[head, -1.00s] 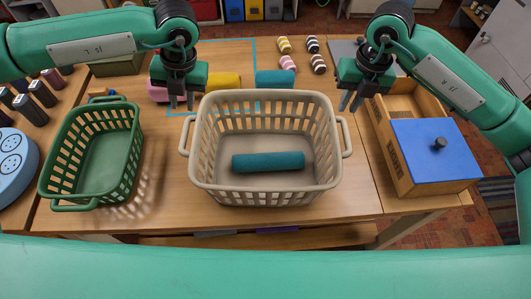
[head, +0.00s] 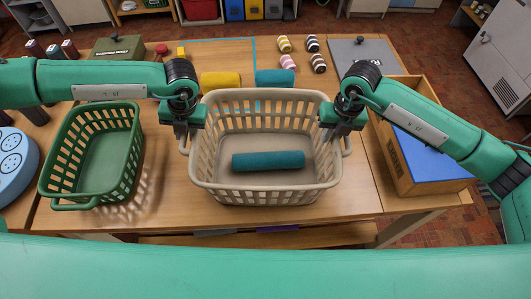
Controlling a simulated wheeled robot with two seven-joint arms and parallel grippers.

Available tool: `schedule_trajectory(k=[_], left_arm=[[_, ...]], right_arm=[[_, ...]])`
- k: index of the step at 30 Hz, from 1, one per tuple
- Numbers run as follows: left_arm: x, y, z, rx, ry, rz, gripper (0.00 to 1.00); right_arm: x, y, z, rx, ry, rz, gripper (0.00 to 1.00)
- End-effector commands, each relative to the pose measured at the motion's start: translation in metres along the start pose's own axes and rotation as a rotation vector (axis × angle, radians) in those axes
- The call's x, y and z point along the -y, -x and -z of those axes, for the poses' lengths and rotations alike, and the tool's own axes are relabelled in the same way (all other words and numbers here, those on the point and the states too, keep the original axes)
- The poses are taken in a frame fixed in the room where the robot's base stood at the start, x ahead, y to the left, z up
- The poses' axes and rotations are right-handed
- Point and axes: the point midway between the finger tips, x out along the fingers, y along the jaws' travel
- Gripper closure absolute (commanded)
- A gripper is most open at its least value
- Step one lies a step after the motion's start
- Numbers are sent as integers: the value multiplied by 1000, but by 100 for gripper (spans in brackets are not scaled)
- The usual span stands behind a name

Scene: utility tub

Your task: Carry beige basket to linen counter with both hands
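The beige basket (head: 265,193) stands upright on the wooden table, in the middle of the head view. A rolled teal towel (head: 268,161) lies inside it. My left gripper (head: 184,138) points down at the basket's left handle, and my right gripper (head: 338,136) points down at the right handle. Both hands hide the upper parts of the handles. The fingertips are too hidden and small to show whether they are open or closed on the handles. I cannot make out which surface is the linen counter.
A green basket (head: 75,192) stands left of the beige one. A wooden box with a blue lid (head: 431,165) stands to the right. Behind are a yellow roll (head: 221,79), a teal roll (head: 275,77) and several small striped rolls (head: 318,63) near a blue taped outline.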

Motion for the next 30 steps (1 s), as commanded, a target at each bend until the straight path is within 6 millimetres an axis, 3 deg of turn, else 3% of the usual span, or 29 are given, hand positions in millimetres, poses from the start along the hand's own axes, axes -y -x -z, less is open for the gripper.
schedule_trajectory(k=[5,8,9,30], left_arm=[[0,0,0,0,0,0,77],[0,0,0,0,0,0,92],[0,0,0,0,0,0,100],[0,1,0,0,1,0,100]], right_arm=[[0,0,0,0,0,0,85],[0,0,0,0,0,0,100],[0,0,0,0,0,0,100],[0,0,0,0,-1,0,100]])
